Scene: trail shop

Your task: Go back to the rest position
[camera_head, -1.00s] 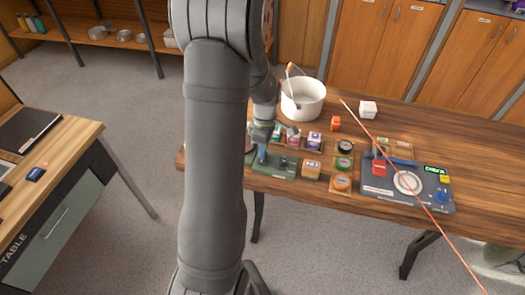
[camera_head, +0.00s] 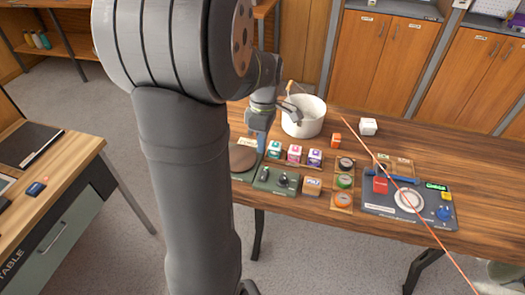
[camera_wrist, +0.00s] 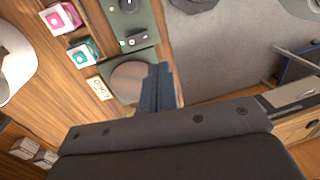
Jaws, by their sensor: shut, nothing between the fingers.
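My gripper (camera_head: 262,140) hangs above the left part of the wooden table, left of the white pot. In the wrist view my gripper's fingers (camera_wrist: 156,88) are together with nothing between them. Below them is a round brown plate (camera_wrist: 130,80) on a green base. My arm covers the left middle of the head view and hides part of the table's left end.
A white pot (camera_head: 303,118) stands behind several small boxes, such as the pink one (camera_head: 294,153). A green panel with knobs (camera_head: 275,180) lies in front. A dark board (camera_head: 408,206) with a red block is at right. A thin orange line crosses the right side.

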